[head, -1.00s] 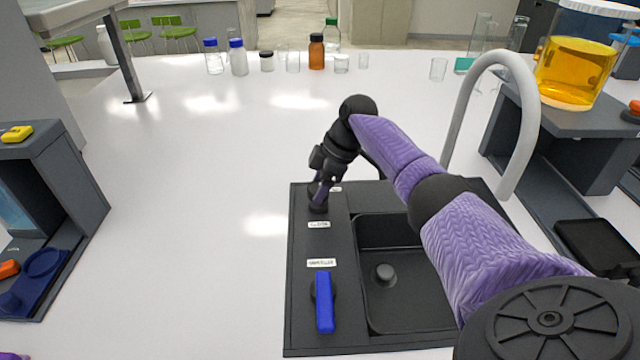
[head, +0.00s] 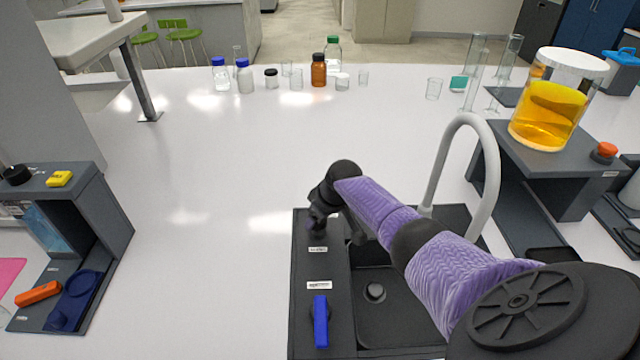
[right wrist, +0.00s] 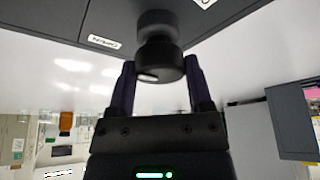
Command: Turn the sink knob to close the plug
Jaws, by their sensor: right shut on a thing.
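The black sink knob (right wrist: 160,62) is a short round cylinder on the dark sink panel. In the right wrist view my right gripper (right wrist: 160,88) has its two fingers on either side of it, shut on it. In the head view my right gripper (head: 318,222) is at the panel's far left corner and mostly covers the knob. A white label reading "OPEN" (right wrist: 103,42) is beside the knob. The dark sink (head: 400,325) has a basin with a round dark plug (head: 375,291) at its bottom; I cannot tell whether it is seated. My left gripper is out of view.
A blue lever (head: 321,322) sits on the panel nearer me. A grey curved faucet (head: 490,180) rises behind my right arm. A stand with a jar of yellow liquid (head: 549,115) is at right, a dark rig (head: 95,215) at left.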

